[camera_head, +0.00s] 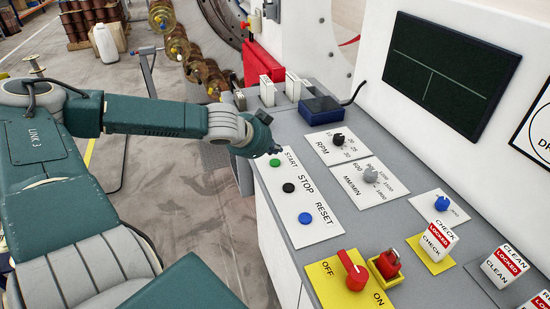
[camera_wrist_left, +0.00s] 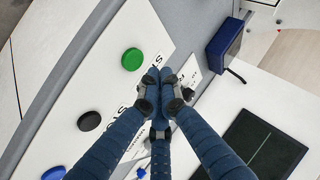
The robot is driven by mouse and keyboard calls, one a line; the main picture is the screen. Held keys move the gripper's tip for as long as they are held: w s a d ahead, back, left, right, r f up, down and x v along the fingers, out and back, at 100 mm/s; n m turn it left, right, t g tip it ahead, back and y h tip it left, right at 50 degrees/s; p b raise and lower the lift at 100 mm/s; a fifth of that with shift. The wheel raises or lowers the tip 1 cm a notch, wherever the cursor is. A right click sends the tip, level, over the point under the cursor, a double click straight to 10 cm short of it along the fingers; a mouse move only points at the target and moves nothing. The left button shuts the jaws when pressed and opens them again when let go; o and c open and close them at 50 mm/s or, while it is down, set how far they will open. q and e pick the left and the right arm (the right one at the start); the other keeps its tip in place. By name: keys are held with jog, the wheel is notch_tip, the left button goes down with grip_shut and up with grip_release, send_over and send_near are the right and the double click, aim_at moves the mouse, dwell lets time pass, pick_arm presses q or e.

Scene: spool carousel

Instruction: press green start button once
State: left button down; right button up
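The green start button (camera_head: 274,162) is at the top of the white START/STOP/RESET plate (camera_head: 321,229). It also shows whole in the left wrist view (camera_wrist_left: 132,59), left of my fingertips. My left gripper (camera_head: 276,149) hangs at the upper end of this plate, beside the green button in the picture. In the left wrist view its blue fingers (camera_wrist_left: 160,74) are drawn together at the tips with nothing between them. The fingertips appear apart from the button; their height above the panel is hard to tell. My right gripper is not in view.
The black stop button (camera_head: 288,187) and blue reset button (camera_head: 305,218) follow on the same plate. RPM (camera_head: 338,139) and MM/MIN (camera_head: 370,174) knobs, a blue box (camera_head: 321,110) and a red OFF/ON switch (camera_head: 352,270) stand nearby. A dark screen (camera_head: 450,70) is behind.

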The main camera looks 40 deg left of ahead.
aim_at(274, 164)
pick_arm(q)
notch_tip(274, 164, up, 4)
jog(key=shift+f+p, duration=0.25)
jog(key=shift+p, duration=1)
jog(key=shift+f, duration=0.1)
